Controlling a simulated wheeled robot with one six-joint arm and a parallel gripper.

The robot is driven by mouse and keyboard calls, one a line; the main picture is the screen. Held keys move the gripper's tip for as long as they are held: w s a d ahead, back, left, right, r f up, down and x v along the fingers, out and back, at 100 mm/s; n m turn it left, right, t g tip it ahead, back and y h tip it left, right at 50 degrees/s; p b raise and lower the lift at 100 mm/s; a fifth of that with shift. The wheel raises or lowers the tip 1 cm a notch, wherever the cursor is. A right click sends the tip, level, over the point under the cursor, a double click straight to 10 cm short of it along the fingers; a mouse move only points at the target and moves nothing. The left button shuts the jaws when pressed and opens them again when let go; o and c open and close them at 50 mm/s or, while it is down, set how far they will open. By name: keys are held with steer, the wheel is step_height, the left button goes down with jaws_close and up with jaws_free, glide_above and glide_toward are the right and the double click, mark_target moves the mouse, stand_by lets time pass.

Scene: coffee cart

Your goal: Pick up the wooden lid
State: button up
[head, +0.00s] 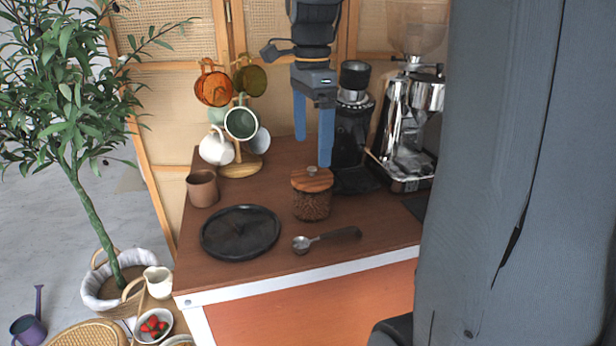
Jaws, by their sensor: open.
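The wooden lid (312,180) sits on top of a glass jar (311,206) filled with dark coffee beans, on the brown cart top. The lid is round with striped wood grain and a small knob in its middle. My gripper (313,142) hangs above the lid and points down. Its two blue fingers are spread apart and hold nothing. The right fingertip shows close above or behind the lid's far right edge; I cannot tell the exact gap.
A black round tray (240,232) lies left of the jar, with a metal scoop (325,240) in front. A brown cup (202,188) and a mug tree (240,168) with several mugs stand left. A black grinder (352,130) and an espresso machine (409,125) stand close behind right.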

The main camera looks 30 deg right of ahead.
mark_target(312, 168)
steer(key=shift+w+d+f+p, duration=0.1)
steer(key=shift+f+p, duration=0.2)
steer(key=shift+f, duration=1.45)
steer(key=shift+d+f+p, duration=0.1)
steer(key=shift+f+p, duration=0.2)
steer(key=shift+f, duration=1.45)
steer(key=c, duration=1.1)
steer(key=shift+c, duration=0.2)
